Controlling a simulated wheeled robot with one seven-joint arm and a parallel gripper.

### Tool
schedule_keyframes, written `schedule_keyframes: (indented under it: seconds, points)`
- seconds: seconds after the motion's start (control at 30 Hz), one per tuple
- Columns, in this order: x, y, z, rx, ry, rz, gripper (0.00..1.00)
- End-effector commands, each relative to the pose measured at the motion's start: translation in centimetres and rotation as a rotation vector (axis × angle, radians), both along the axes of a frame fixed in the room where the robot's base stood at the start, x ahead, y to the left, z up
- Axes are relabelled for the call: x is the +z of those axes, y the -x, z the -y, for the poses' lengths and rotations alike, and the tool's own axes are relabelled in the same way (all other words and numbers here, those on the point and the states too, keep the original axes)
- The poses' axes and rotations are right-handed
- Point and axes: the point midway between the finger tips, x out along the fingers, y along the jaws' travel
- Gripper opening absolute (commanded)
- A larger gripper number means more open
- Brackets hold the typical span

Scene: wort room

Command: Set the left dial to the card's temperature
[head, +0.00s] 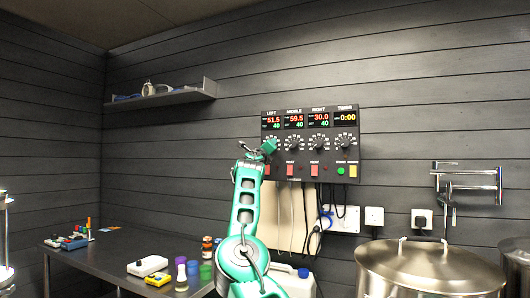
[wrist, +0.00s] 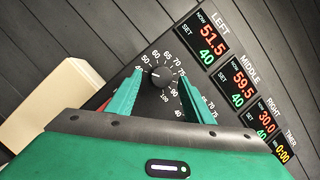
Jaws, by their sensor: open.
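The control panel (head: 333,170) hangs on the dark wall. In the wrist view, the left dial (wrist: 161,73) is a black round knob inside a white scale. The left display (wrist: 204,41) reads NOW 51.5 and SET 40. My gripper (head: 268,147) is at the left dial and mostly hides it in the head view. In the wrist view my gripper (wrist: 155,92) is open, with one green finger on each side of the knob; I cannot tell whether they touch it. I see no card with a readable temperature.
The middle display (wrist: 237,83) reads 59.5, SET 40. Its dial lies close to my right finger. A steel pot (head: 425,268) stands at lower right. A dark table (head: 95,262) holds bottles and small devices.

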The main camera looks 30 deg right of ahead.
Motion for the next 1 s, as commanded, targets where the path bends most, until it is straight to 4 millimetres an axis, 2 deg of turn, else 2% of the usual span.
schedule_keyframes:
  seconds: [0.53,0.57,0.7,0.73,0.77,0.8,1.0]
  points:
    - [0.3,-0.7,0.6,0.001,0.001,0.000,0.47]
    - [0.3,-0.7,0.6,0.001,0.001,0.000,0.45]
    - [0.3,-0.7,0.5,0.001,0.001,0.000,0.11]
    - [0.3,-0.7,0.5,0.001,0.001,0.000,0.06]
    - [0.3,-0.7,0.5,0.001,0.001,0.000,0.06]
    - [0.3,-0.8,-0.4,0.006,0.000,0.000,0.06]
    - [0.3,-0.9,0.1,0.006,-0.011,0.016,0.06]
